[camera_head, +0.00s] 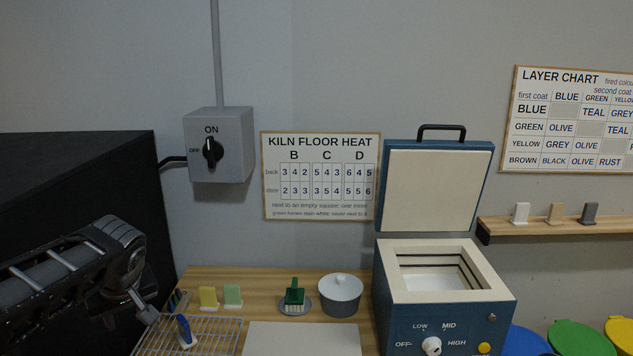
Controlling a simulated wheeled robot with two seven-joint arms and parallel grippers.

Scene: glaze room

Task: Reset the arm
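My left arm comes in from the left edge, and its gripper (147,313) hangs low over the left end of the wooden table. The fingers are small and dark here, and I cannot tell whether they are open or shut. A blue tile with a white foot (184,329) stands on the wire rack (222,330) just right of the gripper. It looks apart from the fingers. My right gripper is not in view.
The blue kiln (440,318) has its lid (433,188) raised. A pale board (300,340) lies clear in front.

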